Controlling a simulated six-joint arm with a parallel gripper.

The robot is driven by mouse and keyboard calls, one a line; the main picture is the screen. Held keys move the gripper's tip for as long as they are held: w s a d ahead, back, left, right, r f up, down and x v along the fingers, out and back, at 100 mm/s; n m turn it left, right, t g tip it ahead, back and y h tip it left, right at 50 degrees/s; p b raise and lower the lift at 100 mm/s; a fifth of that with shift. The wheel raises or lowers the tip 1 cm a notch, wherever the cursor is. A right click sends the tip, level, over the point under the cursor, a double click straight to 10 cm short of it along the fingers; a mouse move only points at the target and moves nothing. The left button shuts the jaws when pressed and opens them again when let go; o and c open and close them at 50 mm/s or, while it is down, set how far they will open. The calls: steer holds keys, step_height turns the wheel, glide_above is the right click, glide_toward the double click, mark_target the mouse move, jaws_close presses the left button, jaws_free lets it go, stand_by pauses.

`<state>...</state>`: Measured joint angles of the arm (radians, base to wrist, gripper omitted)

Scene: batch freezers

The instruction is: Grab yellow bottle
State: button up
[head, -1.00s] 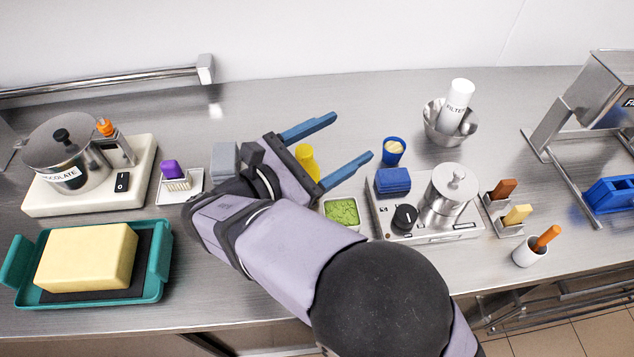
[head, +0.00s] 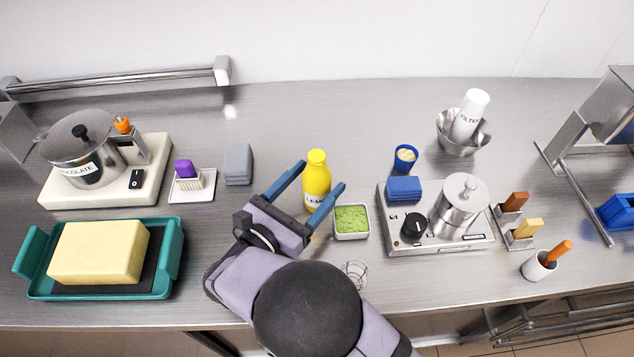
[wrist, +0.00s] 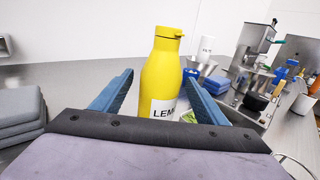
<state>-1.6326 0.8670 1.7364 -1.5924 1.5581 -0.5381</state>
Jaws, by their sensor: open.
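The yellow bottle (head: 317,176) stands upright on the steel counter, with a white label partly reading "LEM". My gripper (head: 320,180) is open, with its two blue fingers pointing toward the bottle. In the head view the left finger reaches the bottle's left side and the right finger crosses in front of its lower right side. In the wrist view the bottle (wrist: 161,75) stands upright between the open fingers, its base hidden behind the gripper body. I cannot tell whether either finger touches it.
A square dish of green paste (head: 351,237) sits close to the right of the bottle. A wire whisk (head: 355,272) lies in front. Grey folded cloths (head: 238,164) lie to the left. A blue cup (head: 405,157) and a metal device (head: 470,240) stand right. The counter behind the bottle is clear.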

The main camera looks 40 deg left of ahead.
steer(key=shift+w+r+p, duration=0.15)
steer(key=shift+w+p, duration=0.1)
steer(key=shift+p, duration=0.05)
steer(key=w+p, duration=0.1)
steer(key=w, duration=0.1)
steer(key=w+p, duration=0.1)
steer(key=w, duration=0.1)
steer(key=shift+a+r, duration=0.15)
steer(key=shift+w+a, duration=0.1)
steer(key=shift+w, duration=0.2)
steer(key=c, duration=1.4)
